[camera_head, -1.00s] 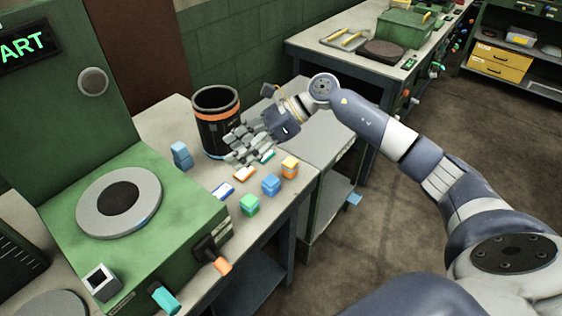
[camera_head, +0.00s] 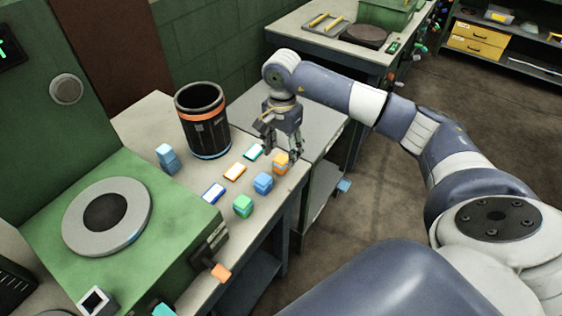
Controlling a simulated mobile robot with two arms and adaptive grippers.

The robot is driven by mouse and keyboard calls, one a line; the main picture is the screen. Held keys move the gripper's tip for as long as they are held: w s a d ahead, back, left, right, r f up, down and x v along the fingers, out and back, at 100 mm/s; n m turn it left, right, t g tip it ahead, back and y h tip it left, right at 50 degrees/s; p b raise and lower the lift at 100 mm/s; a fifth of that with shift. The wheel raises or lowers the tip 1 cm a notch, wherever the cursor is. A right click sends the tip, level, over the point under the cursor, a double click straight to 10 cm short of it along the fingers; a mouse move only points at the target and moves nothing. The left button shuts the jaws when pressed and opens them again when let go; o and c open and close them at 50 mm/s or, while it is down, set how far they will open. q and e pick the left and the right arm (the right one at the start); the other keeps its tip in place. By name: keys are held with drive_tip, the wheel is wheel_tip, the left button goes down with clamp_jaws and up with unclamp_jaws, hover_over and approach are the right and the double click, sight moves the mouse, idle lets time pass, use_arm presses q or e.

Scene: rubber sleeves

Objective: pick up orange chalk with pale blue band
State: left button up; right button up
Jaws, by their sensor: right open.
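The orange chalk (camera_head: 281,168) is a small upright block with what looks like a paler band, standing near the right edge of the bench. My right gripper (camera_head: 281,151) is open and points down. Its fingers are above and around the top of this chalk, one on the left and one on the right. Whether they touch it I cannot tell. My left gripper is not in view.
A blue block (camera_head: 263,183) and a green block (camera_head: 243,206) stand close by.

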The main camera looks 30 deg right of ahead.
sight(281, 159)
drive_tip(key=shift+a+f+p, duration=0.1)
drive_tip(key=shift+f+p, duration=0.25)
wheel_tip(281, 159, down, 4)
drive_tip(key=shift+w+r+p, duration=0.1)
drive_tip(key=shift+r+p, duration=0.1)
drive_tip(key=shift+p, duration=0.6)
drive_tip(key=shift+f, duration=0.4)
drive_tip(key=c, duration=1.3)
drive_tip(key=shift+o, duration=0.2)
wheel_tip(281, 159, up, 9)
drive_tip(key=b, duration=0.3)
drive_tip(key=shift+w, duration=0.1)
drive_tip(key=shift+r, duration=0.55)
